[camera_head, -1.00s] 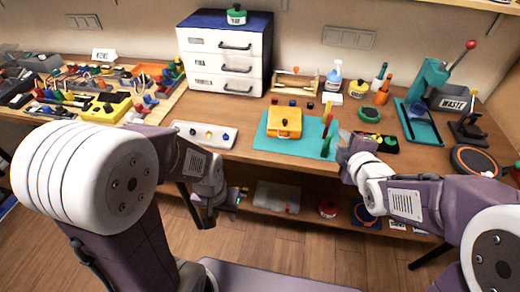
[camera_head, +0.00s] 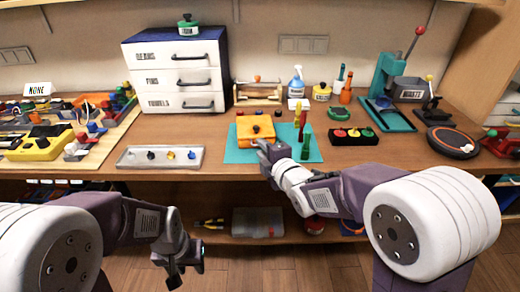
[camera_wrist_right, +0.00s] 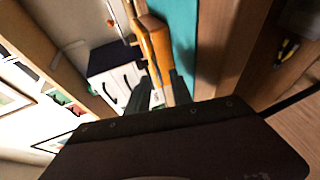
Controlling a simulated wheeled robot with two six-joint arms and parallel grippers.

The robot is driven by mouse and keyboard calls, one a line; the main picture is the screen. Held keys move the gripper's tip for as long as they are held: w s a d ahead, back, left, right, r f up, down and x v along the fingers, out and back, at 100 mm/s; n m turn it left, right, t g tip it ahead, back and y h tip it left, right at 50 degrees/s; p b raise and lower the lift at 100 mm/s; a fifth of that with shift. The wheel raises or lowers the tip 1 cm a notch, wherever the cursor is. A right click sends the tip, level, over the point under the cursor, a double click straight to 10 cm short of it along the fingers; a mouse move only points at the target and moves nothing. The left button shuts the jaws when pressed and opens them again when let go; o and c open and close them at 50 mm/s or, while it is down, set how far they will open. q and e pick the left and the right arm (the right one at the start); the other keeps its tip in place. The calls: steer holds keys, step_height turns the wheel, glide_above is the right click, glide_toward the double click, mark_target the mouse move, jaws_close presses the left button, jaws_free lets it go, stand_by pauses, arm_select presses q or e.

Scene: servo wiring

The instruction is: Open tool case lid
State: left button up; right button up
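The tool case (camera_head: 255,128) is a small orange case with its lid down, lying on a teal mat (camera_head: 235,155) on the workbench. It also shows in the right wrist view (camera_wrist_right: 155,45). My right gripper (camera_head: 265,150) is at the front edge of the case. In the right wrist view its two dark fingers (camera_wrist_right: 162,88) stand apart, with the case's orange front and a white label between them. I cannot tell whether they touch it. My left gripper (camera_head: 185,273) is low in front of the bench, away from the case, and looks open and empty.
A grey tray (camera_head: 160,157) with small knobs lies to the left. A black block with coloured buttons (camera_head: 353,136) sits to the right. A white drawer cabinet (camera_head: 175,75) stands behind.

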steer(key=shift+x, duration=1)
jaws_close()
stand_by(0.7)
